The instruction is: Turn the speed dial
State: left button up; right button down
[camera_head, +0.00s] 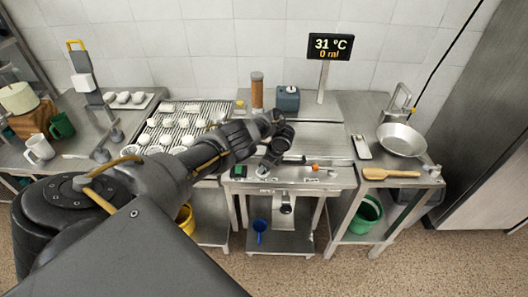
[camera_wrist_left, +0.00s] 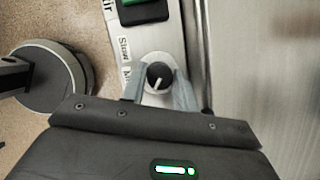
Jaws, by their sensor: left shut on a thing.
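The speed dial (camera_wrist_left: 158,76) is a round black knob with a white pointer line on a pale metal panel, seen in the left wrist view. My left gripper (camera_wrist_left: 158,88) has one grey finger on each side of the dial and is shut on it. In the head view my left gripper (camera_head: 265,168) is at the left part of the front panel of the steel machine, and the dial itself is hard to make out there. My right gripper is not in view.
A green button (camera_wrist_left: 143,10) sits close to the dial on the panel. An orange-red knob (camera_head: 315,168) is farther right. A display (camera_head: 329,46) reads 31 °C and 0 ml. A wooden paddle (camera_head: 391,173) and a pan (camera_head: 402,140) lie on the right table.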

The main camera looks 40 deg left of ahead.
pick_arm(q)
jog(key=shift+w+d+n, duration=0.1)
jog(key=shift+w+n, duration=0.05)
jog(key=shift+n, duration=0.45)
jog(key=shift+b, duration=0.3)
jog(key=o, duration=0.9)
jog(key=shift+g, duration=0.3)
jog(key=shift+o, duration=0.3)
jog(key=shift+r, duration=0.15)
jog(key=shift+w+d+r, duration=0.1)
jog(key=shift+r, duration=0.2)
jog(key=p+v, duration=0.1)
jog(key=v, duration=0.9)
